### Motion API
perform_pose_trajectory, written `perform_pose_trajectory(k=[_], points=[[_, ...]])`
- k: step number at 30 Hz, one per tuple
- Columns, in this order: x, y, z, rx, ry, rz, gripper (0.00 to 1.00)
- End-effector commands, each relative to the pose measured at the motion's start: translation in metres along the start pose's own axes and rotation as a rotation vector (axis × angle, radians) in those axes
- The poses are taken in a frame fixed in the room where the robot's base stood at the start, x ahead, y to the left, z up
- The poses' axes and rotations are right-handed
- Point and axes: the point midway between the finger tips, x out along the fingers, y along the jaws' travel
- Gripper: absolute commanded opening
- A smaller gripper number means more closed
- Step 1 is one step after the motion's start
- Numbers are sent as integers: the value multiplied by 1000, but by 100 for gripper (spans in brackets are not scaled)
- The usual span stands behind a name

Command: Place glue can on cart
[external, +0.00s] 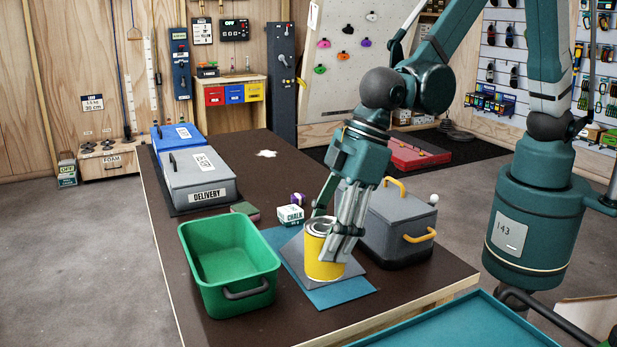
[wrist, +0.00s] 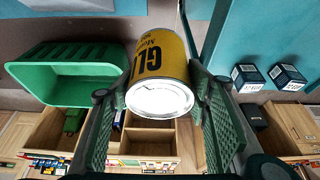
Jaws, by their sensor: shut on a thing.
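The yellow glue can (external: 322,258) with a silver lid is upright over a grey sheet on a blue mat (external: 331,297) on the dark table. Whether it touches the sheet is unclear. My gripper (external: 334,224) is shut on it from above, one finger on each side. In the wrist view the can (wrist: 161,58) shows its black "GL" lettering and pale round end between the fingers. A teal flat surface with a raised rim (external: 455,328), possibly the cart, is at the bottom right of the external view; most of it is cut off.
A green bin (external: 232,262) stands left of the can. A grey cooler with yellow handles (external: 398,222) stands close on its right. A chalk box (external: 290,216) and a small book (external: 245,210) lie behind. A grey delivery box (external: 197,180) is at the back left.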

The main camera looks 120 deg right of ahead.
Motion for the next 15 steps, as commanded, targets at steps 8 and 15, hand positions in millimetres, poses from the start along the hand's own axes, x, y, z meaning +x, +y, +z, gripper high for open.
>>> perform_pose_trajectory(k=[8, 15], points=[[-14, -76, 27, -96, 0, -40, 26], [-27, -135, 55, -177, 0, -74, 26]])
